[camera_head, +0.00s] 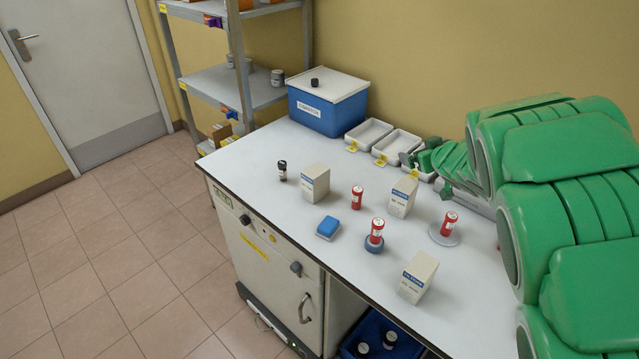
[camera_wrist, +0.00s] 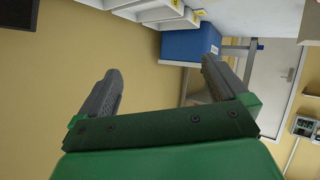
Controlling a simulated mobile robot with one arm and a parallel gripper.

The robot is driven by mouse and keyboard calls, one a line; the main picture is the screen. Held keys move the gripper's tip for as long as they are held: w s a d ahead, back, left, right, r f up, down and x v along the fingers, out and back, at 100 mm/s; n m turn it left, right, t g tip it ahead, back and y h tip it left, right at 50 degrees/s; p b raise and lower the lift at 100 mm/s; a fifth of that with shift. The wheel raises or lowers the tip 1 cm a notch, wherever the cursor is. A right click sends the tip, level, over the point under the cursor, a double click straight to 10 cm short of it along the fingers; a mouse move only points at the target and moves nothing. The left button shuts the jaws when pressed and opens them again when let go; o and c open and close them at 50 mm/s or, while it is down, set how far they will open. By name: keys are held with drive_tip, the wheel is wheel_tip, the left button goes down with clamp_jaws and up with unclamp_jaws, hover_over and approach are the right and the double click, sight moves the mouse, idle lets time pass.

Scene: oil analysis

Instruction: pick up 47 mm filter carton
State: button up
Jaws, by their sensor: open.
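Three white filter cartons with blue label bands stand upright on the bench in the head view: one at back left (camera_head: 316,183), one in the middle (camera_head: 403,198), one at the front (camera_head: 418,277). Their print is too small for me to tell which is the 47 mm one. My gripper (camera_wrist: 160,72) is open with nothing between its fingers. In the head view it is above the back of the bench, beyond the middle carton and near the white trays. No carton shows in the wrist view.
Two bottles sit on round bases. A blue lidded box (camera_head: 328,106) and white trays (camera_head: 368,134) line the back wall. The bench's left end is clear.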

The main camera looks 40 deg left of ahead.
sight(323, 180)
drive_tip(key=s+a+f+n+g+y, duration=0.1)
drive_tip(key=s+a+f+g, duration=0.1)
drive_tip(key=s+a, duration=0.3)
drive_tip(key=s+a+f+n+g+y, duration=0.1)
drive_tip(key=s+a+f+n+g, duration=0.1)
drive_tip(key=s+a, duration=0.4)
drive_tip(key=s+a+f+n+g+y, duration=0.1)
drive_tip(key=s+a+f+g, duration=0.2)
drive_tip(key=s+a+f, duration=0.2)
drive_tip(key=shift+s+a+g+y, duration=0.3)
drive_tip(key=shift+s+g, duration=0.1)
drive_tip(key=shift+s, duration=0.05)
drive_tip(key=shift+x, duration=1.5)
drive_tip(key=x, duration=0.3)
drive_tip(key=shift+s+a, duration=0.1)
drive_tip(key=shift+s, duration=0.25)
drive_tip(key=shift+x, duration=0.85)
drive_tip(key=c, duration=1)
